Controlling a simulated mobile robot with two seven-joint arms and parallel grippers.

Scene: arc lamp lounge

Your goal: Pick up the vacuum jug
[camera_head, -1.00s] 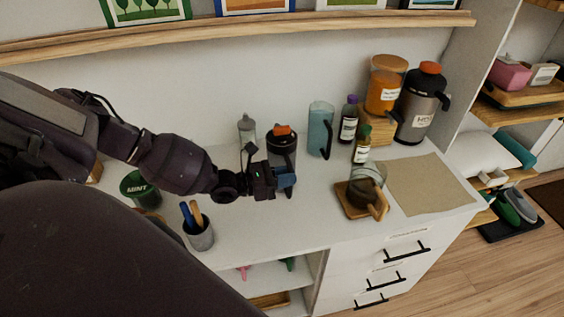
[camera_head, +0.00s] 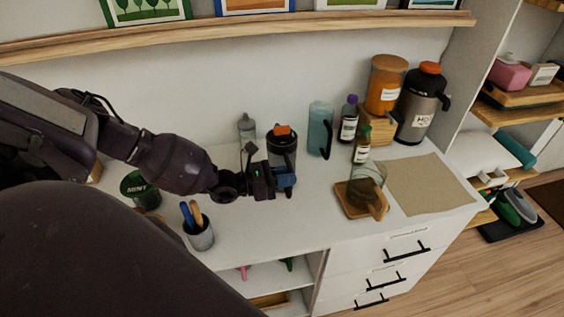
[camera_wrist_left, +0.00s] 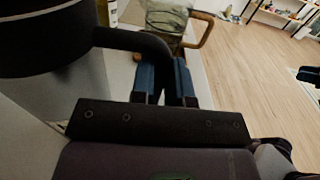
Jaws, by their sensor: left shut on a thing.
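A grey vacuum jug (camera_head: 280,148) with a black collar and an orange top stands upright near the back wall on the white counter. My left gripper (camera_head: 285,180) is at its front side, with the blue fingers shut on the jug's black handle. In the left wrist view the handle (camera_wrist_left: 135,40) curves from the jug's body (camera_wrist_left: 45,95) to between the blue fingers (camera_wrist_left: 168,82). The jug's base is partly hidden by the gripper. A larger vacuum jug (camera_head: 421,105) with an orange top and a label stands at the back right.
A grey bottle (camera_head: 246,130) stands close left of the held jug, and a teal pitcher (camera_head: 320,130) to its right. A glass server on a wooden tray (camera_head: 352,208) is at the front right. A pen cup (camera_head: 200,236) is front left.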

